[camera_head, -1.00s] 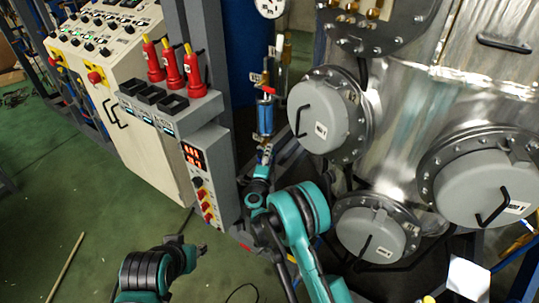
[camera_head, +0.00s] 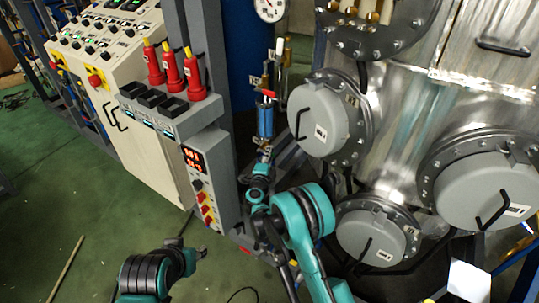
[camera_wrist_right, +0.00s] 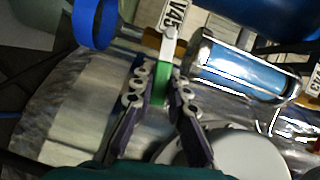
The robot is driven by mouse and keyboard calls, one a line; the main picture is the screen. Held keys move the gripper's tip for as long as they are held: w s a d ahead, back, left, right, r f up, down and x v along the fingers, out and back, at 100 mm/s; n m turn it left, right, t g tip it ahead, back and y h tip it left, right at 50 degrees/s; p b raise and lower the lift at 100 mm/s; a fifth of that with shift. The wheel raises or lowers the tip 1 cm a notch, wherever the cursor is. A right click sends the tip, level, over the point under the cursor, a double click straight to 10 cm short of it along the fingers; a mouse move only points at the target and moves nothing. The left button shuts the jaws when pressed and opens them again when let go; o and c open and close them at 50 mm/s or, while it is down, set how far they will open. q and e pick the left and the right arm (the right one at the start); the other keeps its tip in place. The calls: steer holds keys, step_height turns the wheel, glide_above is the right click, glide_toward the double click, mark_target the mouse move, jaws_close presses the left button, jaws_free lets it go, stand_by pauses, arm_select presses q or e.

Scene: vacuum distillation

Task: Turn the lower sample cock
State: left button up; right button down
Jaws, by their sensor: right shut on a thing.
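The lower sample cock shows in the right wrist view as a lever with a pale top and a green grip (camera_wrist_right: 161,88), next to a V45 tag (camera_wrist_right: 178,14). My right gripper (camera_wrist_right: 160,74) has a finger on each side of the green grip and is shut on it. In the head view my right gripper (camera_head: 264,152) is small, just below a blue sample cylinder (camera_head: 265,120); the cock there is too small to make out. My left gripper (camera_head: 203,252) is low over the floor, away from the cock; its finger opening is unclear.
A vessel with grey round hatches (camera_head: 320,118) stands close on the right. A grey post with a red-digit panel (camera_head: 194,158) is close on the left. A red handle (camera_head: 268,93) sits above the cylinder.

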steer(key=shift+w+a+r+n+g+p, duration=0.1)
steer(key=shift+r+n+g+p, duration=0.3)
steer(key=shift+r+n, duration=0.4)
steer(key=shift+w+a+r+n+g, duration=0.15)
steer(key=shift+n+g, duration=0.25)
steer(key=shift+n, duration=0.6)
steer(key=c, duration=1.5)
jaws_free()
steer(key=shift+v, duration=4.05)
